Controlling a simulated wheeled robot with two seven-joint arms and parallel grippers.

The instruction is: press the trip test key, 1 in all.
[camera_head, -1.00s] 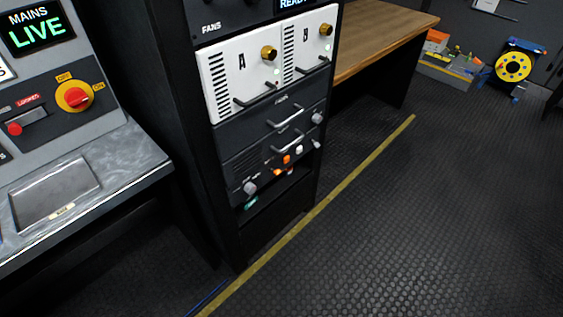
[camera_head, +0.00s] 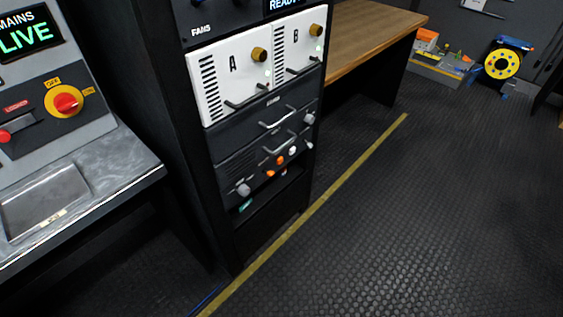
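I cannot make out a key labelled trip test in the head view. At the left, a grey mains panel (camera_head: 98,122) carries a lit "LIVE" display (camera_head: 28,38), a red and yellow rotary switch (camera_head: 66,102) and a red knob (camera_head: 5,136) at the picture's left edge. In the middle, a black rack (camera_head: 228,225) holds white modules A (camera_head: 232,88) and B (camera_head: 298,52), with a dark unit below that has small orange and white buttons (camera_head: 280,160). Neither of my grippers is in view.
A grey desk ledge (camera_head: 130,165) with a recessed tray (camera_head: 45,200) juts out below the mains panel. A wooden bench (camera_head: 370,30) stands behind the rack. A yellow floor line (camera_head: 330,192) runs past the rack. A yellow cable reel (camera_head: 502,64) stands far right. The dark floor at right is clear.

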